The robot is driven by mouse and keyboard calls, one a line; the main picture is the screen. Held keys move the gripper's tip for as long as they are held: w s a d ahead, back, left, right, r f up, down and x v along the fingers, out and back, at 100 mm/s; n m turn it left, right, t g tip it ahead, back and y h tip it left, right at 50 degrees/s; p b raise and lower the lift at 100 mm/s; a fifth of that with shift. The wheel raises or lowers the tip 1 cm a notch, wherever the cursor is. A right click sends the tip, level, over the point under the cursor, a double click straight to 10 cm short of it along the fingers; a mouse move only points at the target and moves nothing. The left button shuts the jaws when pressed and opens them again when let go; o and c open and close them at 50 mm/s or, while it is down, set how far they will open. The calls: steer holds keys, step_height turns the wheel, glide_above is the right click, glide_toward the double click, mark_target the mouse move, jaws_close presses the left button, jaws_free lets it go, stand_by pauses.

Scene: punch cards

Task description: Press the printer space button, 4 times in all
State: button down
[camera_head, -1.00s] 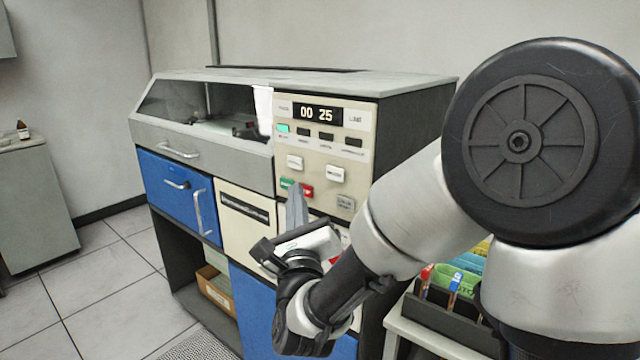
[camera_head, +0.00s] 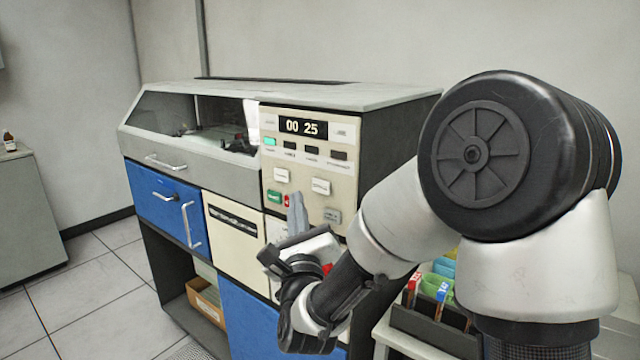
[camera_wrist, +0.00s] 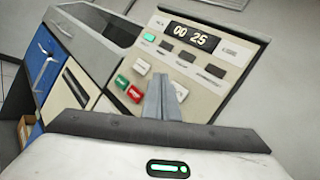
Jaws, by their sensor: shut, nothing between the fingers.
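The printer (camera_head: 280,155) is a large grey, cream and blue cabinet, and its control panel has a display reading "00 25". The panel carries two white buttons (camera_head: 281,175) (camera_head: 320,186), a green button (camera_head: 273,196), a red button (camera_head: 288,201) and a grey button (camera_head: 332,215). Labels are too small to tell which is the space button. My gripper (camera_head: 297,200) is shut and empty, its fingers pointing up in front of the panel, between the red and grey buttons in the picture. In the wrist view the fingers (camera_wrist: 168,97) cover part of the panel; contact cannot be told.
A rack of coloured items (camera_head: 430,315) stands on a low table at the right, beneath my arm. A cabinet (camera_head: 30,215) with a small bottle stands at the far left. The tiled floor between is clear. A box (camera_head: 207,300) sits in the printer's lower bay.

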mark_target(313, 182)
steer(key=shift+w+d, duration=0.7)
steer(key=shift+w, duration=0.2)
steer(key=shift+w+d, duration=0.7)
steer(key=shift+w, duration=0.2)
steer(key=shift+w+d+b, duration=0.1)
steer(key=shift+b, duration=0.35)
stand_by(0.3)
steer(key=shift+w+d, duration=0.15)
steer(key=shift+w, duration=0.1)
steer(key=shift+w+d+b, duration=0.3)
steer(key=shift+b, duration=0.15)
stand_by(0.8)
steer(key=shift+s+a, duration=0.1)
steer(key=shift+s+a+b, duration=0.45)
steer(key=shift+s, duration=0.1)
